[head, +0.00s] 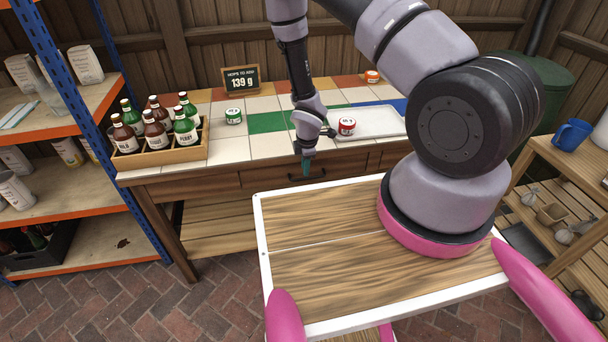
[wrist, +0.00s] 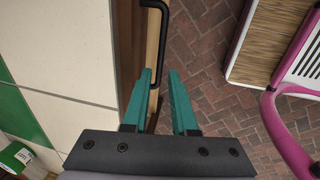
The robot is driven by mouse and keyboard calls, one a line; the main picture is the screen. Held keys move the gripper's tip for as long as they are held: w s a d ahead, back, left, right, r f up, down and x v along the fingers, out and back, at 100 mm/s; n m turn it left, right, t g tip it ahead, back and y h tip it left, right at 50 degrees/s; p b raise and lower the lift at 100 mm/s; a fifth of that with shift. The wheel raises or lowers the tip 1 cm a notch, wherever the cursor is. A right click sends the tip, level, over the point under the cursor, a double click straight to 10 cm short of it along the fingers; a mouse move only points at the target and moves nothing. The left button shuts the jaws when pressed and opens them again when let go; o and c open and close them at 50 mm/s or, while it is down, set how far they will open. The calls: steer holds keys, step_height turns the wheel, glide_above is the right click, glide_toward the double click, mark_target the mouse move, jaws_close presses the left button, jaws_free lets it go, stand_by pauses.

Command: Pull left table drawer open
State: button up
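The tiled table (head: 215,168) has wooden drawers along its front. The left drawer (head: 262,177) looks shut, with a black bar handle (head: 308,177) on its front. My gripper (head: 306,167) points down at the drawer front, close to this handle. In the wrist view the handle (wrist: 162,35) runs up from near the fingertips, its lower end showing between them. My gripper (wrist: 160,75) is open, its two teal fingers apart. I cannot tell whether a finger touches the handle.
A bottle crate (head: 160,157), a green-labelled jar (head: 233,116), a red jar (head: 347,126) and a tray (head: 375,121) are on the table. An orange-edged shelf (head: 75,198) stands left, a wooden side table (head: 570,160) right. Brick floor (head: 215,285) is open before the table.

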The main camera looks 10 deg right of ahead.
mark_target(305, 179)
steer(key=shift+w+f, duration=0.25)
steer(key=shift+f, duration=0.9)
steer(key=shift+w+f, duration=0.2)
steer(key=shift+f, duration=0.95)
steer(key=shift+c, duration=0.3)
jaws_close()
